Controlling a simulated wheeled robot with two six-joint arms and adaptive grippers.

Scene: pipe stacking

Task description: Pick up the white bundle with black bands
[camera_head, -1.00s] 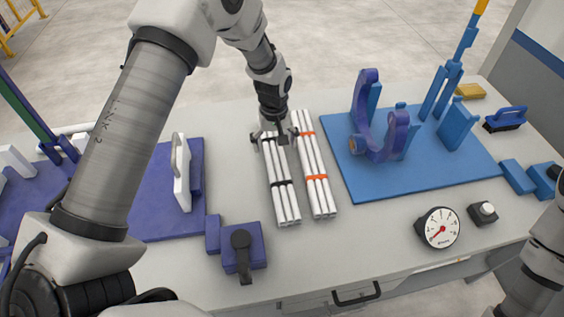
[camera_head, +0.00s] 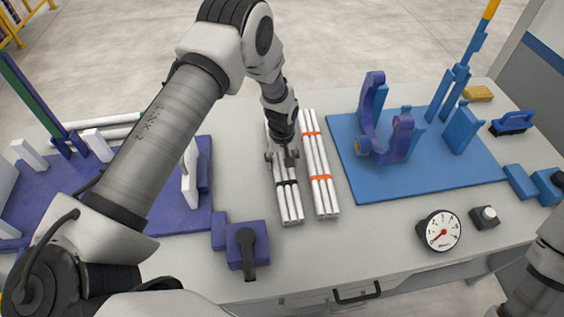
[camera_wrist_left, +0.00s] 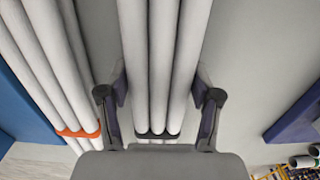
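The white bundle with a black band (camera_head: 291,205) lies on the grey table, its long side running away from me. My left gripper (camera_head: 282,158) is over its middle, just beyond the black band, and hides part of it. In the left wrist view, the bundle (camera_wrist_left: 151,60) passes between the two fingers of the left gripper (camera_wrist_left: 160,95). The fingers are spread, one on each side, with gaps to the pipes. The black band shows between them. My right gripper is out of view.
A white bundle with orange bands (camera_head: 325,200) lies close beside it on the right. A blue board (camera_head: 375,190) with upright holders is farther right. A purple board (camera_head: 165,216) with white pieces is left. A gauge (camera_head: 438,230) and a purple block (camera_head: 240,240) stand nearer the front.

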